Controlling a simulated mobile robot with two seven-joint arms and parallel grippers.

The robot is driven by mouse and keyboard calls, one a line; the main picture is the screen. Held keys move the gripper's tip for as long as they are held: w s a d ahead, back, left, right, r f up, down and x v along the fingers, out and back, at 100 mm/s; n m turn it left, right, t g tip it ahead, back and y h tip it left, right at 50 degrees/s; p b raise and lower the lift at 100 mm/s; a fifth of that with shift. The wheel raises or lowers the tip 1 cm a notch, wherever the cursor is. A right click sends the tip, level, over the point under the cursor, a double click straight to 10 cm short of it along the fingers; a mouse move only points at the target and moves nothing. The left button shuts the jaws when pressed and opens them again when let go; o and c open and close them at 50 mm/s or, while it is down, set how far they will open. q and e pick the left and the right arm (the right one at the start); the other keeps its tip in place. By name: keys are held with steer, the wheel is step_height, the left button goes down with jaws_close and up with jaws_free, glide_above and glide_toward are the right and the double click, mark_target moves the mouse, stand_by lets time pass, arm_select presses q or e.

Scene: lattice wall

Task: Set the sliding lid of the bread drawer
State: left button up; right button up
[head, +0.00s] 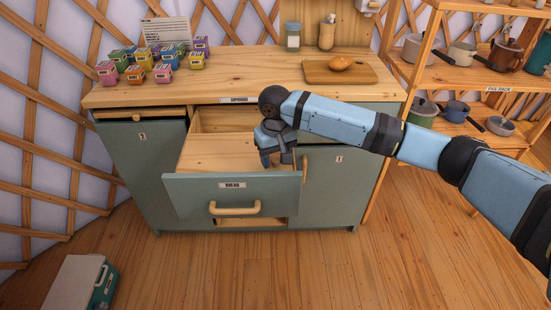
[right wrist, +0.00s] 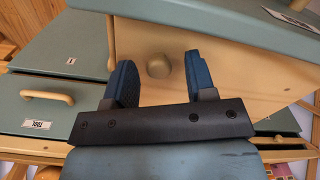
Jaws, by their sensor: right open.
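The bread drawer (head: 190,198) is pulled out from the green cabinet, with a label and a wooden bar handle on its front. A flat pale wooden panel, apparently its lid (head: 215,148), lies across the front part of the drawer; a recess shows behind it. My right gripper (head: 277,160) is over the right side of the drawer, pointing down. In the right wrist view, its two blue fingers (right wrist: 156,80) are open, with a round wooden knob (right wrist: 158,66) on a pale wooden surface showing between them. Whether they touch the knob I cannot tell. My left gripper is out of view.
The countertop (head: 240,85) above holds several small coloured boxes (head: 150,62), a jar (head: 293,37) and a cutting board (head: 318,72) with a bread roll. A pan rack (head: 480,90) stands at the right. A pale box (head: 75,283) is on the floor. The floor in front is clear.

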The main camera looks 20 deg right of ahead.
arm_select(q)
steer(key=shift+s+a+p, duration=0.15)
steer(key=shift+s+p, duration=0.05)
steer(key=shift+p, duration=0.85)
arm_select(e)
step_height(320, 180, up, 13)
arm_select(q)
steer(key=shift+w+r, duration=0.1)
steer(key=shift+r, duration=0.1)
arm_select(e)
steer(key=shift+s+f, duration=0.1)
